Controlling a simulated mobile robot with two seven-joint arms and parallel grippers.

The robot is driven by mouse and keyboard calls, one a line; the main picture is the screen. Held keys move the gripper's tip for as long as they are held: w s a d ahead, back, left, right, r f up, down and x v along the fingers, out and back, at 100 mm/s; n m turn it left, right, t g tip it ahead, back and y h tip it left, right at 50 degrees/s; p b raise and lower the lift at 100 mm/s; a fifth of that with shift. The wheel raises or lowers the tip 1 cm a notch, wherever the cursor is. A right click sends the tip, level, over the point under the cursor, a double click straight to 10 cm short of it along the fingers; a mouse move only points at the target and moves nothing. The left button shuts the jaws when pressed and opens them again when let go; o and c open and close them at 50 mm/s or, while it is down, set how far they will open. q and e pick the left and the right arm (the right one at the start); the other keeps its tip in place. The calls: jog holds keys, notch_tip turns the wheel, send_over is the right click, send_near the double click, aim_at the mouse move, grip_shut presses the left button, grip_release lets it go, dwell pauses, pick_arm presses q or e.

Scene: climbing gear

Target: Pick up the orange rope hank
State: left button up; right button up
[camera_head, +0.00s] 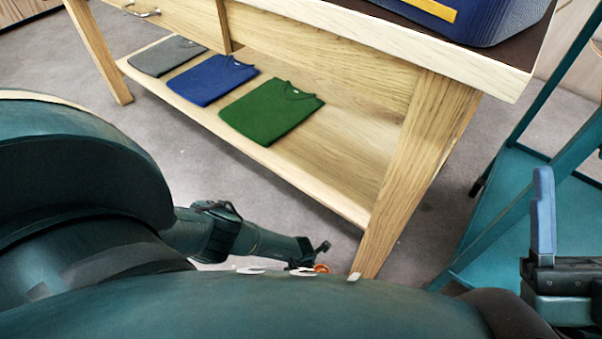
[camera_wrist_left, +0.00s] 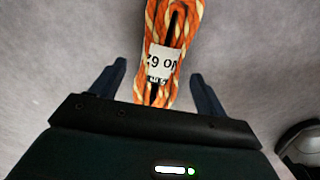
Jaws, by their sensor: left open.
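The orange rope hank (camera_wrist_left: 176,18), orange with cream strands and a white label band, lies on the grey floor in the left wrist view. Its upper end runs out of the picture. My left gripper (camera_wrist_left: 158,70) is open, with one finger on each side of the hank's near part; I cannot tell whether they touch it. In the head view, only a small orange patch of the hank (camera_head: 322,268) shows beside my left gripper (camera_head: 310,258), low by the table leg. My right gripper (camera_head: 543,215) is at the right edge, with one blue finger visible.
A wooden table (camera_head: 440,45) stands ahead, its leg (camera_head: 420,160) close to my left gripper. Its lower shelf (camera_head: 345,185) holds folded grey (camera_head: 167,56), blue (camera_head: 212,80) and green (camera_head: 272,111) shirts. A teal metal frame (camera_head: 500,210) stands at the right.

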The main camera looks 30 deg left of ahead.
pick_arm(q)
jog(key=shift+f, duration=0.5)
pick_arm(e)
jog(key=shift+s+r+n+g+y, duration=0.2)
jog(key=shift+r+n+g+y, duration=0.1)
jog(key=shift+r+n+y, duration=0.45)
jog(key=shift+f, duration=0.15)
pick_arm(q)
jog(key=c, duration=1.4)
jog(key=shift+o, duration=0.2)
jog(key=shift+r, duration=0.15)
